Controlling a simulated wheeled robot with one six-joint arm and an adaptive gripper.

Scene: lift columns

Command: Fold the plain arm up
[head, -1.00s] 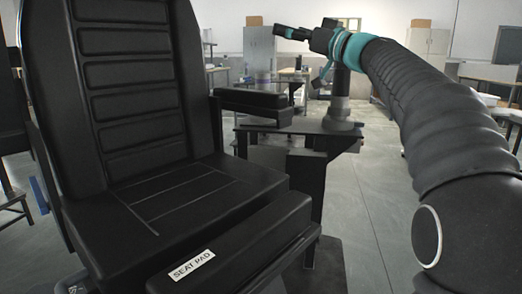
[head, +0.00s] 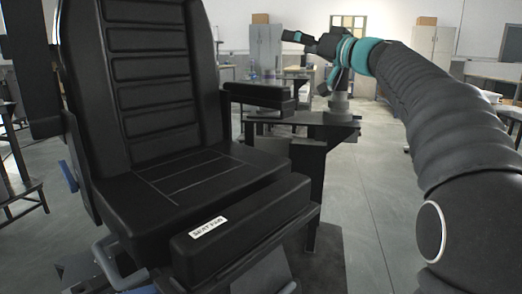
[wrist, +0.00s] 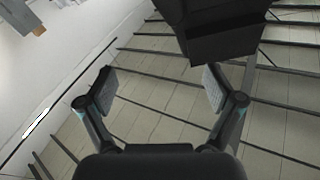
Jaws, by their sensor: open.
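A black padded chair fills the left of the head view, with a tall backrest (head: 150,75) and a flat seat (head: 200,178). A plain black arm pad (head: 258,95) lies level to the right of the backrest. My gripper (head: 297,37) shows small in the head view, above and right of that pad and apart from it in the picture. In the wrist view my gripper (wrist: 158,90) is open with nothing between the fingertips. A dark block (wrist: 222,35) beyond the right finger there cannot be identified for sure.
A black block with a white label (head: 208,228) sits at the seat's front. A dark upright part (head: 32,70) stands left of the backrest. A grey post (head: 340,82) on a dark bracket stands right of the chair. Clear floor (head: 362,215) lies right of the chair.

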